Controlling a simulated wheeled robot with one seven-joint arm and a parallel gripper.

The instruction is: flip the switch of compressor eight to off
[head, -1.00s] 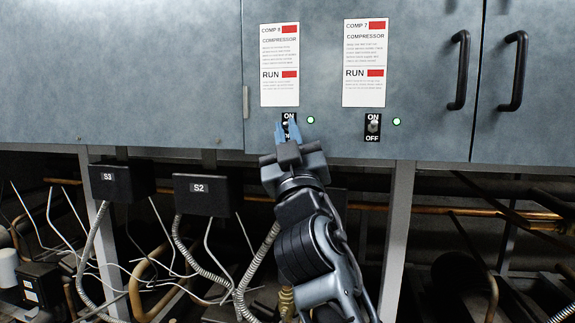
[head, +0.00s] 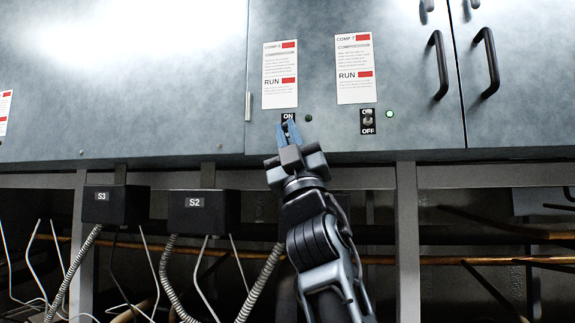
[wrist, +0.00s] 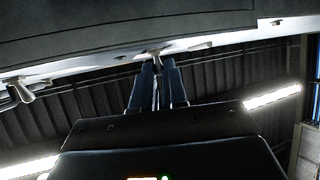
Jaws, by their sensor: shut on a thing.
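The switch (head: 288,117) of compressor eight sits under the left label (head: 280,75) on the cabinet front. Its ON mark shows at the top, and my fingers cover its lower part. The lamp (head: 308,118) beside it is dark. My gripper (head: 287,130) is at this switch, its blue fingers pointing up and shut on the small lever. In the wrist view the metal lever (wrist: 155,53) shows at the fingertips (wrist: 154,66). The lever's exact tilt is hard to see.
The compressor seven switch (head: 367,121) is to the right, with a lit green lamp (head: 389,114). Two black door handles (head: 437,67) are farther right. Black boxes S3 (head: 116,206) and S2 (head: 204,212), with conduits, are below left of the cabinet.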

